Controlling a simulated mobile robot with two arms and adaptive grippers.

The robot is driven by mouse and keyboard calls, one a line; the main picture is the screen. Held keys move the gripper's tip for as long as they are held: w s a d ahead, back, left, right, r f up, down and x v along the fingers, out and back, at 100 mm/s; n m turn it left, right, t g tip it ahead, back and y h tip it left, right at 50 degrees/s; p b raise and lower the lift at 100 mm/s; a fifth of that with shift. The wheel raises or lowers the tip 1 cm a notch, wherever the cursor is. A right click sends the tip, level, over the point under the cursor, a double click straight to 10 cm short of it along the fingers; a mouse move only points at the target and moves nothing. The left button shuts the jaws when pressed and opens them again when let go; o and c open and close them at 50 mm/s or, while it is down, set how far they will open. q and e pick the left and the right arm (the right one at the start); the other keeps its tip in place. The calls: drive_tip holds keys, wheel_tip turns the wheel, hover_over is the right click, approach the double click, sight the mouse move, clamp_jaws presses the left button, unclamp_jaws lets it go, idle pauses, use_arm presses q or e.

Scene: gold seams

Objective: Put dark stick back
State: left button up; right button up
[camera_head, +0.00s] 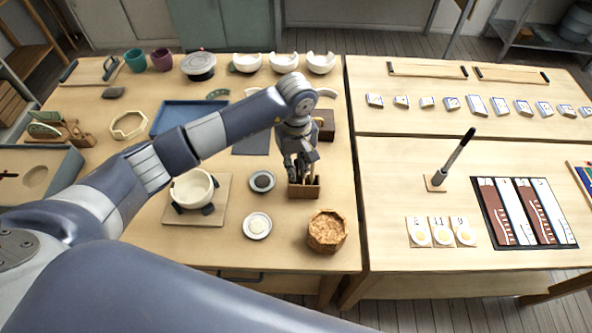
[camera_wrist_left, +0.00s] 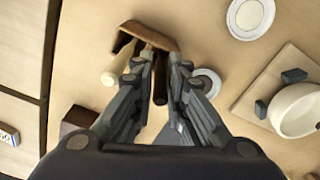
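A small brown wooden holder (camera_head: 304,191) stands on the left table, with sticks upright in it; it also shows in the wrist view (camera_wrist_left: 166,38). The dark stick (camera_wrist_left: 160,82) has its far end at the holder and lies between the fingers of my left gripper (camera_head: 300,163). The fingers sit close along both sides of it; whether they press on it I cannot tell. A pale stick (camera_wrist_left: 119,66) leans in the same holder, outside the fingers. My fingers hide part of the holder. My right gripper is not in view.
A woven basket (camera_head: 327,231) is just in front of the holder. Small dishes (camera_head: 262,181) (camera_head: 257,225) and a cream bowl (camera_head: 193,188) on a board are to its left. A dark block (camera_head: 325,122) stands behind. A gap separates the right tables, holding an upright tool (camera_head: 455,157).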

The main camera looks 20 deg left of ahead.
use_arm(q)
wheel_tip(320, 180, up, 9)
drive_tip(key=b, duration=0.3)
drive_tip(key=shift+r, duration=0.65)
drive_tip(key=shift+s+f, duration=0.15)
